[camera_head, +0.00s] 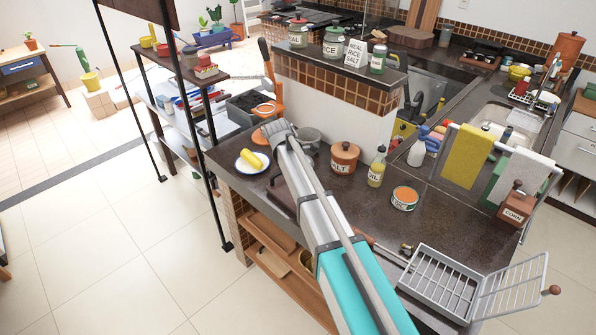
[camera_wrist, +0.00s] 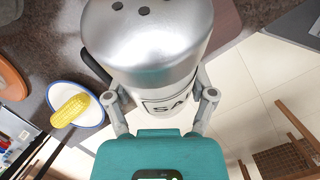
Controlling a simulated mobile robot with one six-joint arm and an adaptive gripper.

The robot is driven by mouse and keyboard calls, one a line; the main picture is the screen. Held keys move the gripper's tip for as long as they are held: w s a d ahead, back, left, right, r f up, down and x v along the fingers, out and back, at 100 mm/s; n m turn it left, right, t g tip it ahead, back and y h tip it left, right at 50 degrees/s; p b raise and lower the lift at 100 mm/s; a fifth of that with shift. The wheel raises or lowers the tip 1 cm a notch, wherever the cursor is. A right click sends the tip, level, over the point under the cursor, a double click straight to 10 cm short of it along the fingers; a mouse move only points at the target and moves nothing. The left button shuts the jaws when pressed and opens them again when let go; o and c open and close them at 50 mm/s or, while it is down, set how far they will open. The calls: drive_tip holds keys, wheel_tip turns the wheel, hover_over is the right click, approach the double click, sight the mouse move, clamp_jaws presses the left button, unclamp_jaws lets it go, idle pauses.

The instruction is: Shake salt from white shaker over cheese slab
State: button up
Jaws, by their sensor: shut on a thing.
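My gripper (camera_wrist: 160,98) is shut on the shaker (camera_wrist: 150,45), one finger on each side. The shaker has a silver cap with dark holes turned towards the wrist camera, and a white body with a label partly reading "SA". In the head view the end of my arm is over the far left of the dark counter, and the fingers are hard to make out. A yellow, bumpy, corn-like piece (camera_wrist: 69,110) lies on a white plate with a blue rim (camera_wrist: 93,117), left of the shaker. The plate (camera_head: 243,168) also shows in the head view. I cannot make out a cheese slab.
A brown lidded pot (camera_head: 344,160), an oil bottle (camera_head: 377,168) and an orange-topped tin (camera_head: 404,198) stand right of my arm. A wire grill basket (camera_head: 440,284) lies at the near right. A tiled ledge (camera_head: 335,92) with jars rises behind.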

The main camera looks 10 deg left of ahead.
drive_tip(key=shift+s+a+f+g+y+b, duration=0.15)
drive_tip(key=shift+a+f+y+b, duration=0.3)
drive_tip(key=shift+f+b, duration=0.35)
drive_tip(key=shift+s+a+f+g+y+b, duration=0.1)
drive_tip(key=shift+a+f+y+b, duration=0.4)
drive_tip(key=shift+f, duration=0.45)
drive_tip(key=shift+s+a+f+g+y+b, duration=0.15)
drive_tip(key=shift+a+f+y+b, duration=0.15)
drive_tip(key=shift+f+y+b, duration=0.4)
drive_tip(key=shift+a+r+g+y+p, duration=0.1)
drive_tip(key=shift+r+g+y+p, duration=0.2)
drive_tip(key=shift+r+y+p, duration=0.55)
drive_tip(key=y, duration=0.1)
drive_tip(key=r+y, duration=0.1)
drive_tip(key=y, duration=0.1)
drive_tip(key=shift+a+r+g, duration=0.15)
drive_tip(key=shift+r+g, duration=0.1)
drive_tip(key=shift+g, duration=0.15)
drive_tip(key=shift+w+r+m+g+y+b, duration=0.1)
drive_tip(key=shift+r+m+g+y+b, duration=0.2)
drive_tip(key=shift+r+y, duration=0.45)
drive_tip(key=shift+r+g+y+b, duration=0.1)
drive_tip(key=shift+r+y+b, duration=0.3)
drive_tip(key=shift+y, duration=0.55)
drive_tip(key=shift+d, duration=0.25)
